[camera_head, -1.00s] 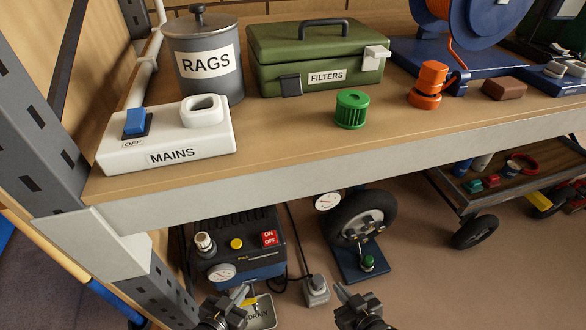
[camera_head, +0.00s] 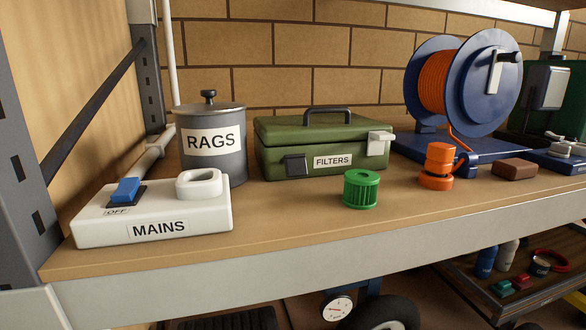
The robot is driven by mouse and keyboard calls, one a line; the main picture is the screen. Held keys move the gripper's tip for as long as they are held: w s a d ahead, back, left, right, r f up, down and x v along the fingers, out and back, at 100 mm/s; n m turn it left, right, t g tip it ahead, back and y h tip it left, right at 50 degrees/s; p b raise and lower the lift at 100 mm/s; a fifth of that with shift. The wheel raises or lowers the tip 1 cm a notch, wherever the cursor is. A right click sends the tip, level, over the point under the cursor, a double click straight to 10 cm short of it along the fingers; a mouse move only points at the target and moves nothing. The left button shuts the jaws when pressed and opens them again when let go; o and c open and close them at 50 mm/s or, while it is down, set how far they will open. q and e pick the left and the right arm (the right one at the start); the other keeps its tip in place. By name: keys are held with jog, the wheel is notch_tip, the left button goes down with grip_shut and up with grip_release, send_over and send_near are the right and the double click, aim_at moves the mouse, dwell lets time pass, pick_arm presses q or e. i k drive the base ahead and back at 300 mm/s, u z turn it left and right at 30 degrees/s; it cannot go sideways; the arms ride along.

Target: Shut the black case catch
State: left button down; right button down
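The green case (camera_head: 325,145) labelled FILTERS stands on the shelf with its lid down and its dark handle on top. The black catch (camera_head: 295,166) is on the left of its front face, mostly below the lid seam, and looks tilted a little out from the face. I cannot tell for certain whether it is fastened. A pale catch (camera_head: 380,142) sits at the right end of the front, near the lid seam. Neither of my grippers is in view.
A green slotted filter (camera_head: 361,189) stands in front of the case. The grey RAGS can (camera_head: 210,148) is close to its left, the MAINS switch box (camera_head: 153,213) front left. An orange fitting (camera_head: 437,167), brown block (camera_head: 514,169) and blue hose reel (camera_head: 470,85) are to the right.

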aim_at(295, 165)
jog(key=u, duration=2.4)
jog(key=k, duration=1.7)
jog(key=z, duration=2.55)
